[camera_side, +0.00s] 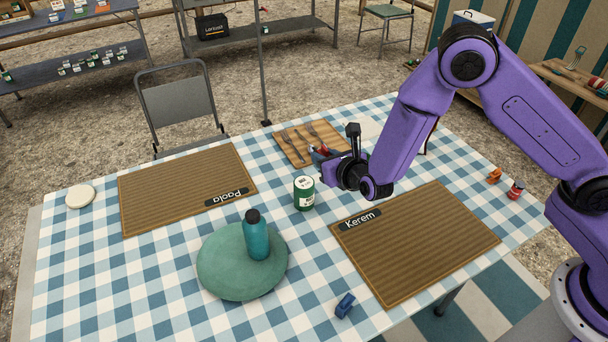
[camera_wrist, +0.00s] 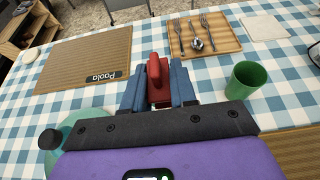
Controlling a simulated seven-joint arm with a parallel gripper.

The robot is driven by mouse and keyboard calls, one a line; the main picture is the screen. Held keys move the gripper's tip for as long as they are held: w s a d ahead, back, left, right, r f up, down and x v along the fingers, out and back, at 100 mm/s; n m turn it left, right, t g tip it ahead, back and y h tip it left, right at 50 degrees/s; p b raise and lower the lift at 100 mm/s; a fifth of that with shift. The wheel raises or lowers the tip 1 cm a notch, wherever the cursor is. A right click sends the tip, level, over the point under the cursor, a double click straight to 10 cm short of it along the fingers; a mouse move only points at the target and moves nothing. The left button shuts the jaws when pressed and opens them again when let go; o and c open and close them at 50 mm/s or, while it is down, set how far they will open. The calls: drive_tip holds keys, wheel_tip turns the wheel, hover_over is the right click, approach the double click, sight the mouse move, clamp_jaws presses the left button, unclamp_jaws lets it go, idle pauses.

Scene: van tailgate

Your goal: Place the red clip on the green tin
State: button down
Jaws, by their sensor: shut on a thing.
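My gripper (camera_wrist: 158,86) is shut on the red clip (camera_wrist: 157,72), which sits between its blue fingers in the wrist view. In the side view my gripper (camera_side: 320,156) is above the table, and only a little red of the clip (camera_side: 324,150) shows beside the fingers. The green tin (camera_side: 304,193) with a white label stands upright on the checked cloth, just below my gripper in the side view. In the wrist view the tin (camera_wrist: 246,80) is to the right of the clip, apart from it, and looks open at the top.
A teal bottle (camera_side: 257,240) stands at a round green cushion (camera_side: 222,277). A wooden cutlery tray (camera_side: 291,156) lies behind. Mats marked Paola (camera_side: 170,190) and Kerem (camera_side: 420,250) lie either side.

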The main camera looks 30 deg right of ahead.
hover_over(304, 182)
wheel_tip(304, 182, down, 7)
drive_tip(key=shift+s+r, duration=0.1)
drive_tip(key=shift+r, duration=0.1)
drive_tip(key=shift+f, duration=1.55)
drive_tip(key=shift+f, duration=0.1)
drive_tip(key=c, duration=0.9)
unclamp_jaws()
drive_tip(key=v, duration=1.2)
